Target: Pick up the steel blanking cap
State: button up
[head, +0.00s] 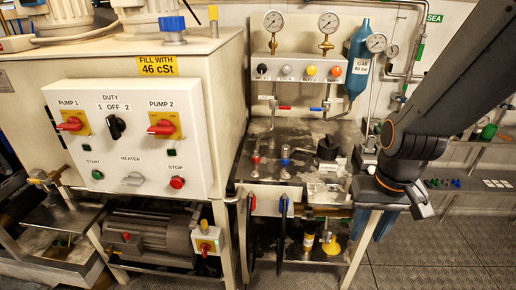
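I cannot make out the steel blanking cap for certain. The steel bench (290,140) in the middle carries several small fittings, and any cap among them is too small to tell apart. My arm comes in from the upper right, and my gripper (422,208) hangs at the bench's right edge, pointing down. Its fingers are small and dark here, so I cannot see whether they are open or shut, or whether they hold anything.
A black round knob (327,147) and red and blue valve handles stand on the bench. Behind is a gauge panel (298,68) beside a blue gas bottle (358,60). A control box (130,140) is at left. A shelf (480,188) with small coloured parts is at right. Floor (440,265) at lower right is clear.

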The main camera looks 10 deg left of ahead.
aim_at(285, 148)
jog(key=u, duration=0.05)
jog(key=i, duration=1.05)
jog(key=z, duration=0.45)
